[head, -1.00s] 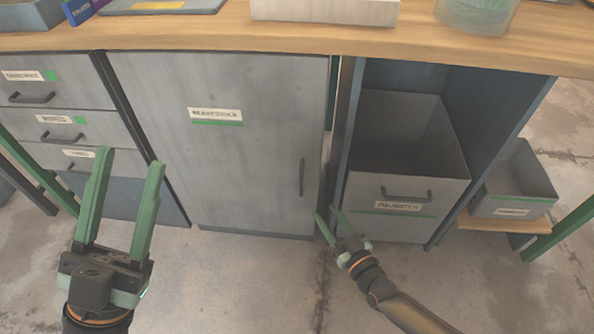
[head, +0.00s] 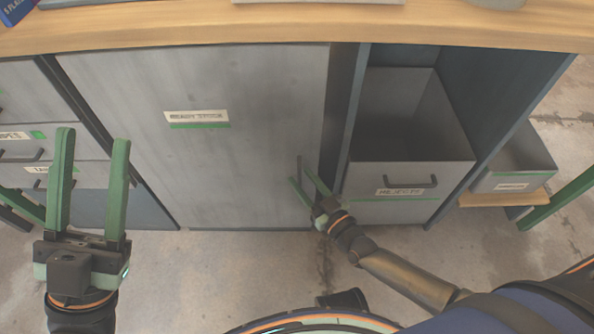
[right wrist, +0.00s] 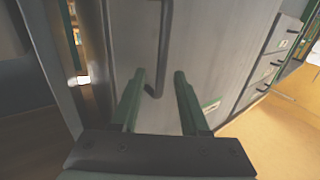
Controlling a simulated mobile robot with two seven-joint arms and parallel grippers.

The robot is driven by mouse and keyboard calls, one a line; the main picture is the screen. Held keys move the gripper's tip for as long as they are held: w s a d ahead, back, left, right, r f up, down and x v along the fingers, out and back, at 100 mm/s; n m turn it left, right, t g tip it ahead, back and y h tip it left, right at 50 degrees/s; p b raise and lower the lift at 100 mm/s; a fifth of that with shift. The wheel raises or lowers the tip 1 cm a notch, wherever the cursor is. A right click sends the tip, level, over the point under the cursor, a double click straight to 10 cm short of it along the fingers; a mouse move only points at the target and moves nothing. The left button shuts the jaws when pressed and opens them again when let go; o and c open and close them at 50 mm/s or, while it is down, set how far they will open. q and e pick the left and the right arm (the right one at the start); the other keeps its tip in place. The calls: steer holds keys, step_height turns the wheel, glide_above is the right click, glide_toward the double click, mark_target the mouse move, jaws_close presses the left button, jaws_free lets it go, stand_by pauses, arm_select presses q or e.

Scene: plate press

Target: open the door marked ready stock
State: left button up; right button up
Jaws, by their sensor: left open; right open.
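The grey door (head: 230,130) carries a label reading READY STOCK (head: 196,117) and looks shut. Its dark vertical handle (head: 299,170) is near the right edge, and shows in the right wrist view (right wrist: 163,45). My right gripper (head: 305,182) is open at the handle's lower part. In the right wrist view its fingertips (right wrist: 159,74) lie either side of the handle's lower end; I cannot tell whether the bar is between them in depth. My left gripper (head: 92,137) is open and empty in front of the drawers at left.
An open-topped drawer marked REJECTS (head: 400,192) stands pulled out to the right of the door. Labelled drawers (head: 25,145) are at left. The wooden worktop (head: 300,30) runs above. A grey bin (head: 515,175) sits on a low shelf at right. The floor before the door is clear.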

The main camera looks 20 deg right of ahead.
steer(key=shift+w, duration=0.15)
jaws_close()
stand_by(0.4)
stand_by(1.0)
